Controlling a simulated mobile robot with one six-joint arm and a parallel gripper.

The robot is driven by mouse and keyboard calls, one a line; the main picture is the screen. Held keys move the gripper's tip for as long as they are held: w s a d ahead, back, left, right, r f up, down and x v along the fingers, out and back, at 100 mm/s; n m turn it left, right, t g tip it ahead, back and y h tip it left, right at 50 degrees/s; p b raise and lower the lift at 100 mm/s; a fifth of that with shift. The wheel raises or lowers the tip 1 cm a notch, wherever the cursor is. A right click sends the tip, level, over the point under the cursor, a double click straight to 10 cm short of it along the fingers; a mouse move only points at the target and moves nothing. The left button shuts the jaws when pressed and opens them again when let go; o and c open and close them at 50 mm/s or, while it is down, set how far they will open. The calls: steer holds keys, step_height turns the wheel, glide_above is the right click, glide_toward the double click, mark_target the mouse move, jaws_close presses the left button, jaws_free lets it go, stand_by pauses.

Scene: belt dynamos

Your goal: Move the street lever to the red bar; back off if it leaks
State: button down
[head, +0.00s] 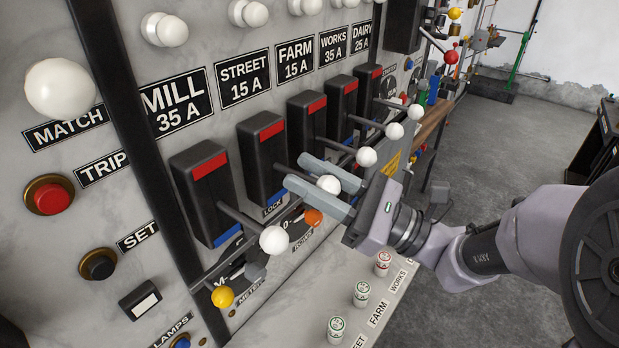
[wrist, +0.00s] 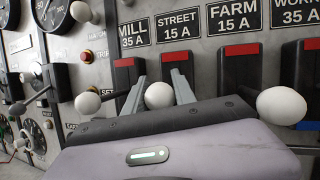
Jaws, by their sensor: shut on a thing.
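The street lever (head: 328,184) has a white ball knob on a dark rod out of a black housing (head: 263,155), under the STREET 15 A plate. A red bar (head: 271,131) crosses the top of that housing, and a blue one shows low down. My gripper (head: 322,180) is shut on the street lever, a grey finger on either side of its knob. In the wrist view the street knob (wrist: 159,95) sits between the fingers, well below its red bar (wrist: 178,57). The fingers hide part of the rod.
The mill lever (head: 274,240) and farm lever (head: 366,156) stand close on either side, at similar angles. An orange knob (head: 313,217) and a yellow knob (head: 222,296) are below. Several small jars (head: 361,294) stand on a labelled ledge. Open floor lies right.

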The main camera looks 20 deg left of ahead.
steer(key=shift+f, duration=0.15)
steer(key=c, duration=1.4)
jaws_free()
steer(key=o, duration=0.4)
steer(key=shift+s+d, duration=0.1)
steer(key=shift+d, duration=0.1)
steer(key=shift+c, duration=0.2)
steer(key=shift+a, duration=0.1)
steer(key=b+v, duration=0.2)
steer(key=v, duration=1.5)
steer(key=shift+b, duration=0.3)
steer(key=shift+f, duration=0.1)
